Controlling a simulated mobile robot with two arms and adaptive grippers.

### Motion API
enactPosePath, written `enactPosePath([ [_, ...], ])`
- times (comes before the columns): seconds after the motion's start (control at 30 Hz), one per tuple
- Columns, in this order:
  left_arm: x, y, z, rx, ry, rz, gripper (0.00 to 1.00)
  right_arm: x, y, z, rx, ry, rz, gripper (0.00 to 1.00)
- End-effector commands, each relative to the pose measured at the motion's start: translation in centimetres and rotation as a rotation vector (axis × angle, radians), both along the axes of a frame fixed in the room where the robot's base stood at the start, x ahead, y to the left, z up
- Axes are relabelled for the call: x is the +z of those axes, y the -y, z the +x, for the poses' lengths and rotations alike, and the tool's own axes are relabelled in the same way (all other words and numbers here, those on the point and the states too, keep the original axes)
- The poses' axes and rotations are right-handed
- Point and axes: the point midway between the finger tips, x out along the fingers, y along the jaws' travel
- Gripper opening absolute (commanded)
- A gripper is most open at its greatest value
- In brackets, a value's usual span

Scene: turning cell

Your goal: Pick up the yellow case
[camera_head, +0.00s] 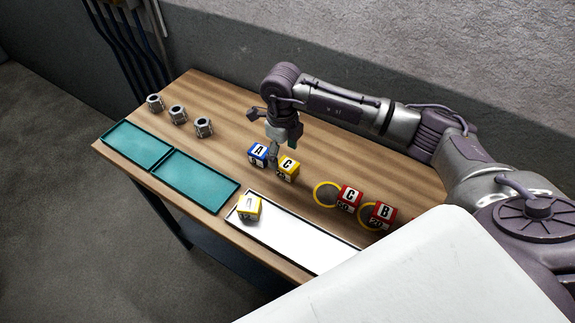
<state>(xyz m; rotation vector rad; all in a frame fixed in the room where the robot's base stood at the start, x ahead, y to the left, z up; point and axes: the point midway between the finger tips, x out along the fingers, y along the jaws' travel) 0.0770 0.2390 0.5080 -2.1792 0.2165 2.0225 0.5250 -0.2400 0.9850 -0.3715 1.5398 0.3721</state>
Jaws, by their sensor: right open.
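Two yellow cases are in view. One yellow case (288,169), marked C, stands on the wooden table just right of a blue case (258,154) marked A. The other yellow case (249,207) sits at the left end of the white tray (302,237); its letter is hard to read. My right gripper (281,152) is open and points down at the blue case and the yellow C case. One finger shows close by the gap between them; I cannot tell whether it touches either. My left gripper is not in view.
Red cases marked C (349,198) and B (383,215) stand by yellow rings (326,194) to the right. Two teal trays (196,180) lie along the left front edge. Several metal nut-like parts (178,115) stand behind them. The table (215,97) is clear at the back left.

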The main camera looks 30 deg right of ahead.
Motion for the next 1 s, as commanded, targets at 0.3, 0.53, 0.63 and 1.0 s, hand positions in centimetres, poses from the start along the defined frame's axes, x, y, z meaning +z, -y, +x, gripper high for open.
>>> enactPosePath([
  [0.3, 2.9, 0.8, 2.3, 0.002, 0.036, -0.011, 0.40, -3.7, 0.7, -1.2, -0.001, -0.005, 0.001, 0.75],
  [0.53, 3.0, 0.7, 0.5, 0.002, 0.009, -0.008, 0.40, -5.3, 0.7, -1.1, 0.001, 0.000, 0.001, 0.75],
  [0.63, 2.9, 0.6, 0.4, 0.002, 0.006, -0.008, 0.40, -5.3, 0.7, -1.1, 0.001, 0.000, 0.001, 0.75],
  [1.0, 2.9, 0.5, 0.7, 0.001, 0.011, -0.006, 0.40, -5.2, 0.7, -1.0, 0.000, 0.000, 0.001, 0.22],
])
